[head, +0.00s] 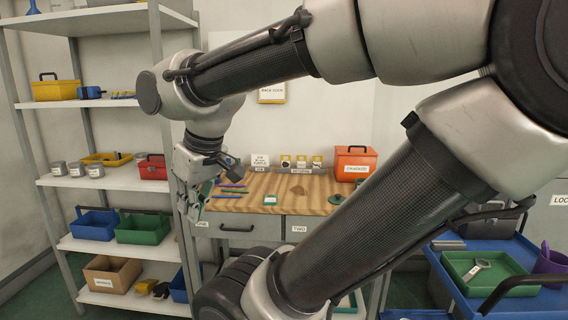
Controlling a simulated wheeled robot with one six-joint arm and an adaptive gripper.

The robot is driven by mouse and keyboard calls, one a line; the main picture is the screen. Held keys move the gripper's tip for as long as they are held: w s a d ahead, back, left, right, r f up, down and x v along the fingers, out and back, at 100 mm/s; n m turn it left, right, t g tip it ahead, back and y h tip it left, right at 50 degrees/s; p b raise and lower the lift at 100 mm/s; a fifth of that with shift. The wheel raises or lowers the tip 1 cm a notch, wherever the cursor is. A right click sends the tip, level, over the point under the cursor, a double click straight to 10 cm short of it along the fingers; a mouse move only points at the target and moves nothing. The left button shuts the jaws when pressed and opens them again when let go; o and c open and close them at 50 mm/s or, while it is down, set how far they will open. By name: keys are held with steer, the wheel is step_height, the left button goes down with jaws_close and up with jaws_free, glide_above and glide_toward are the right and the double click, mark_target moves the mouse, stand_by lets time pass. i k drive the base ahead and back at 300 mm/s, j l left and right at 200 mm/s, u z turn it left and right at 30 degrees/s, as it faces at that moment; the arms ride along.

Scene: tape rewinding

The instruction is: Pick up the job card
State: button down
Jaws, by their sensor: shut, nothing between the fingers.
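My gripper (194,214) hangs fingers down in front of the left end of the wooden workbench (300,188). It is shut and empty. A small white card-like piece with a green edge (270,200) lies flat near the front of the bench top, to the right of my gripper and apart from it. I cannot read it, so I cannot tell whether it is the job card. My arm crosses the middle and right of the view and hides part of the bench.
Several coloured pens or tools (233,190) lie on the bench's left part. An orange toolbox (355,163) stands at its back right. Grey shelving (110,105) with boxes and cans stands at left. A blue cart (520,303) with a green tray (490,272) stands at lower right.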

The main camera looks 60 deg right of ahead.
mark_target(261, 160)
steer(key=i+z, duration=0.1)
steer(key=z, duration=3.8)
steer(key=u, duration=2.25)
steer(key=i+j, duration=0.6)
steer(key=i+j+u, duration=0.1)
steer(key=i+j, duration=0.5)
steer(key=i, duration=0.2)
